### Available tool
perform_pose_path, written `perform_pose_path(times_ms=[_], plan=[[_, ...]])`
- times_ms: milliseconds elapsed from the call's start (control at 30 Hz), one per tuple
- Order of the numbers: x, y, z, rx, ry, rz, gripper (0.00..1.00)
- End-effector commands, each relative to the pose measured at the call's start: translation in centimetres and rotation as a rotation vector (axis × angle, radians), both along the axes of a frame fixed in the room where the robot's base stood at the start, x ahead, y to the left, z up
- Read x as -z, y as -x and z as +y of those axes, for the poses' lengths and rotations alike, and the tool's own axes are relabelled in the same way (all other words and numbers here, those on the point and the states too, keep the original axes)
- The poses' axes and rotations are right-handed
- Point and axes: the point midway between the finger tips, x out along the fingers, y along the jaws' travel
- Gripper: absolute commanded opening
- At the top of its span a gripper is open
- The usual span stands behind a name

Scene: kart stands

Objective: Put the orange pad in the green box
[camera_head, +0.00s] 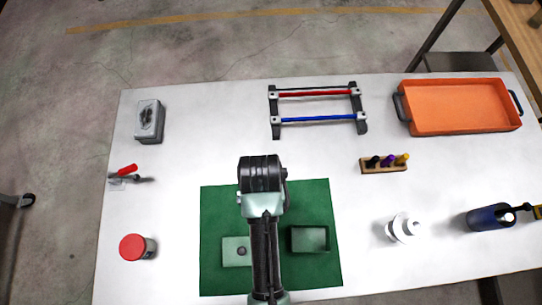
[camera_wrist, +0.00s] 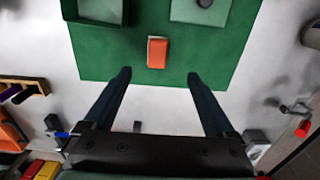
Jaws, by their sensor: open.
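The orange pad (camera_wrist: 157,54) lies on the green mat near its edge in the wrist view. It is a small block with a paler end. My arm hides it in the head view. The green box (camera_head: 310,240) stands open on the mat, right of my arm; part of it also shows at the top left of the wrist view (camera_wrist: 97,22). My gripper (camera_wrist: 158,77) is open and empty. Its fingertips are spread wider than the pad, with the pad centred between them and a little beyond them in the picture. The fingertips are hidden in the head view.
A flat green lid with a dark knob (camera_head: 236,252) lies on the green mat (camera_head: 215,200) left of my arm. A rack with red and blue bars (camera_head: 318,119), an orange tray (camera_head: 455,106), a marker holder (camera_head: 384,166) and a red-capped jar (camera_head: 134,247) stand around on the white table.

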Motion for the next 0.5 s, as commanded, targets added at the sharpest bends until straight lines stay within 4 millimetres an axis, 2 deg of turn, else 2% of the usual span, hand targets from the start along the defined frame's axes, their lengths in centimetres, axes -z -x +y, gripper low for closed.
perform_pose_path(times_ms=[200,300,500], plan=[[4.0,0.1,0.0,-0.001,0.000,0.003,0.90],[5.5,-0.1,0.0,-0.001,0.000,-0.001,0.90],[6.8,-0.2,-0.1,-0.001,0.000,-0.005,0.90]])
